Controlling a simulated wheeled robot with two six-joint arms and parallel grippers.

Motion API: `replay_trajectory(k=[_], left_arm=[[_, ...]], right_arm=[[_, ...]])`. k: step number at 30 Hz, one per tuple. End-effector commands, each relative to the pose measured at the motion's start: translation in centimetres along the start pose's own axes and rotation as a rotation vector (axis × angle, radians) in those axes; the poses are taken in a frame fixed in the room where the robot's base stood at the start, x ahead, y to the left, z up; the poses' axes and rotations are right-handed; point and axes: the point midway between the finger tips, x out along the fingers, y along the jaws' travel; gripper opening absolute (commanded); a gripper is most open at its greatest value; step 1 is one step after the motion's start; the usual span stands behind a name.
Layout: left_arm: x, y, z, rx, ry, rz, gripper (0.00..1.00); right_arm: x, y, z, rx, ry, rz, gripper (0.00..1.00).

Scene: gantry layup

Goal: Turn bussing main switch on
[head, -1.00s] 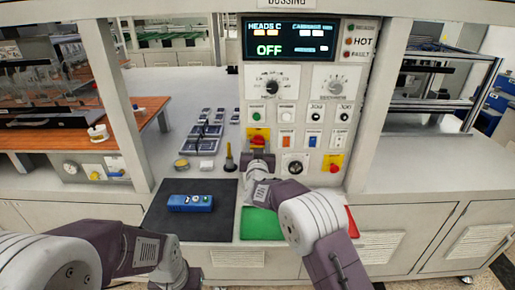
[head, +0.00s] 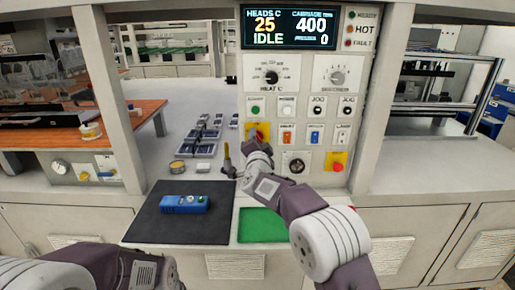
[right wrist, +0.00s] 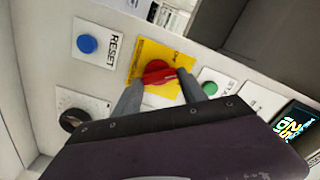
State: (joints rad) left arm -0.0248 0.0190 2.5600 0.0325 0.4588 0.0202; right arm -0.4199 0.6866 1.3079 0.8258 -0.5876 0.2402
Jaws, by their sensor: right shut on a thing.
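The main switch is a red rotary knob on a yellow plate (head: 262,127) on the console front, below the green START-type button. In the right wrist view the red knob (right wrist: 160,73) sits between the two fingers of my right gripper (right wrist: 158,80). My right gripper (head: 257,140) is shut on the knob, and in the head view it hides much of it. The console display (head: 290,28) is lit and reads HEADS 25, IDLE, CARRIAGE 400. My left gripper is out of view; only part of its arm shows at the lower left.
A second red knob on yellow (head: 337,162) is at the panel's lower right. Several buttons and two dials surround the switch.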

Motion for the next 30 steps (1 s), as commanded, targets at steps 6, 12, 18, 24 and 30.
replay_trajectory(k=[6,12,18,24,30], left_arm=[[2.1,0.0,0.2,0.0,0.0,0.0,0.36],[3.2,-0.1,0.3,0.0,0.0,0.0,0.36],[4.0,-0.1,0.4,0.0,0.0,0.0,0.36],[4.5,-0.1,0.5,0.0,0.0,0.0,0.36],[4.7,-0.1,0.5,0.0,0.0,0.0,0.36]], right_arm=[[0.0,0.4,0.2,0.2,-0.001,0.0,0.09],[0.0,0.4,0.1,0.364,-0.001,0.001,0.09],[0.0,0.4,0.0,0.488,0.0,0.0,0.09],[0.0,0.3,0.0,0.568,-0.001,0.001,0.09],[0.0,0.3,-0.1,0.604,-0.001,0.001,0.09]])
